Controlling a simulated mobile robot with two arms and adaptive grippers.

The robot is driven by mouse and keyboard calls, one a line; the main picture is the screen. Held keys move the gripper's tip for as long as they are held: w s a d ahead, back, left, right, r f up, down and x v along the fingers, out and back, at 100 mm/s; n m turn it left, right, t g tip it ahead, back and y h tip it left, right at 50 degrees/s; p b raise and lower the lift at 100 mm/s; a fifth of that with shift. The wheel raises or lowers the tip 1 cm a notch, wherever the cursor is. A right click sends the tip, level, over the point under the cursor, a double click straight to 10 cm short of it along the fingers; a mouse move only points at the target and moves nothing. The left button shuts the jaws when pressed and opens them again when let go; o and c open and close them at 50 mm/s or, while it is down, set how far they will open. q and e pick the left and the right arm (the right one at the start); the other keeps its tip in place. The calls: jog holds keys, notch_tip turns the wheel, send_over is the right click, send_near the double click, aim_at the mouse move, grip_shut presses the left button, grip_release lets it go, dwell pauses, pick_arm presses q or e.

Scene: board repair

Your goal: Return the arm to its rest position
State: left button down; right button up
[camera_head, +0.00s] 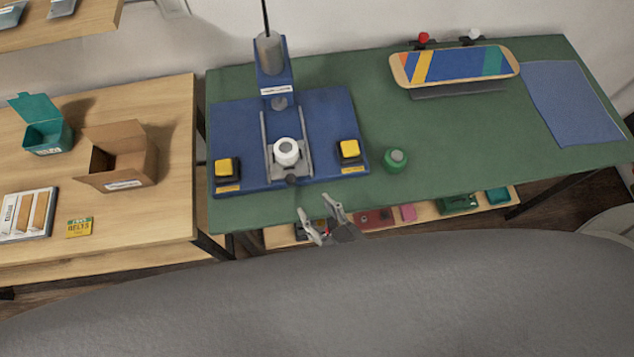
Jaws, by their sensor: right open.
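My right gripper (321,222) is open and empty. It shows near the front edge of the green-topped workbench (450,130), in front of the blue press (315,110). Its two fingers are spread apart, and nothing shows between them. Most of the right arm is hidden behind the large grey surface at the bottom of the view. My left gripper is not in view.
A white round part (286,151) sits in the press, between two yellow buttons. A green round container (396,160) stands right of the press. A striped skateboard deck (455,65) lies at the back. A wooden table (150,215) with boxes stands left.

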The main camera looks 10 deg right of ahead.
jog(key=s+d+f+g+h+b, duration=0.1)
jog(key=s+d+f+g, duration=0.25)
jog(key=f, duration=0.85)
jog(key=s+d+f+g+h+b, duration=0.1)
jog(key=s+d+f+g, duration=0.2)
jog(key=f, duration=1)
jog(key=s+d+f+m+g+h, duration=0.1)
jog(key=s+d+f+g, duration=0.1)
jog(key=s+d+f, duration=0.4)
jog(key=s+d+f+m+g+h+b, duration=0.1)
jog(key=s+d+f+g+h, duration=0.1)
jog(key=s+d+f, duration=0.4)
jog(key=s+f+g, duration=0.1)
jog(key=s+f, duration=0.3)
jog(key=shift+s, duration=0.25)
